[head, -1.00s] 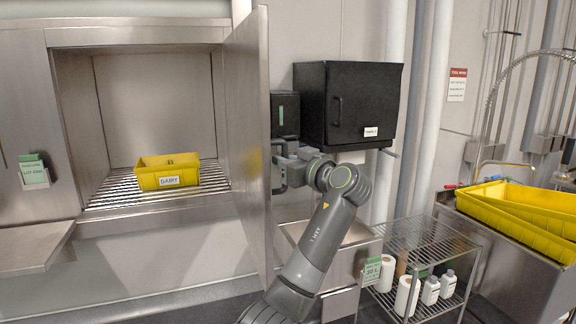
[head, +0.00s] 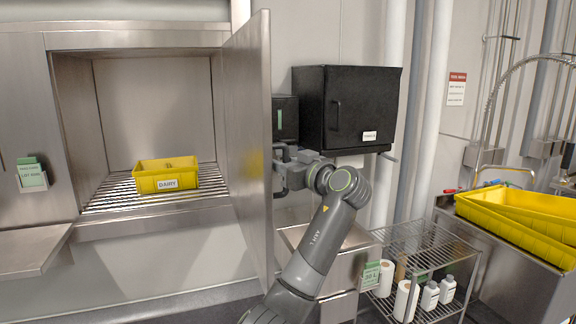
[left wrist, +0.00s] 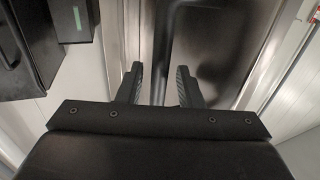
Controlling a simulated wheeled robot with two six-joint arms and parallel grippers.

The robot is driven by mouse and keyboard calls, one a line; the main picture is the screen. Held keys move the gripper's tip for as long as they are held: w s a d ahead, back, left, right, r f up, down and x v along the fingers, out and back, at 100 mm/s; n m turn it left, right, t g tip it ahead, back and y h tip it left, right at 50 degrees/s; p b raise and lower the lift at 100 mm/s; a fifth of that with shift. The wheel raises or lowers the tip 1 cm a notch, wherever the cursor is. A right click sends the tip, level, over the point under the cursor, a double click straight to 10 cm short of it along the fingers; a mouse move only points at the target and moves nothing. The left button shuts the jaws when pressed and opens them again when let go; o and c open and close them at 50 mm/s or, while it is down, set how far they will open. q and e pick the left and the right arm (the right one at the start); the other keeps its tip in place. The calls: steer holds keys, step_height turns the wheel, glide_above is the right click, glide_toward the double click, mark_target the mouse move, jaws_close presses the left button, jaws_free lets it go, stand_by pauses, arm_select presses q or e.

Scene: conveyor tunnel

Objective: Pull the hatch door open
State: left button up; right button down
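The hatch door (head: 246,130) is a tall steel panel standing swung open at the right side of the hatch opening, its face seen at a steep angle in the head view. My left gripper (head: 279,172) is at the door's outer side, close against it. In the left wrist view its two dark fingers (left wrist: 160,86) are spread, with shiny steel (left wrist: 215,45) ahead of them. The right gripper is not in view.
Inside the hatch, a yellow crate (head: 165,175) labelled DAIRY sits on rollers (head: 105,196). A black cabinet (head: 351,105) hangs behind my arm. A wire rack (head: 421,240) and a sink with yellow crates (head: 520,203) stand at the right.

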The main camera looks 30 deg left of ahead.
arm_select(q)
steer(key=b+v, duration=0.4)
steer(key=v, duration=1.3)
steer(key=shift+d+b, duration=0.2)
steer(key=shift+b, duration=0.2)
steer(key=shift+f, duration=0.1)
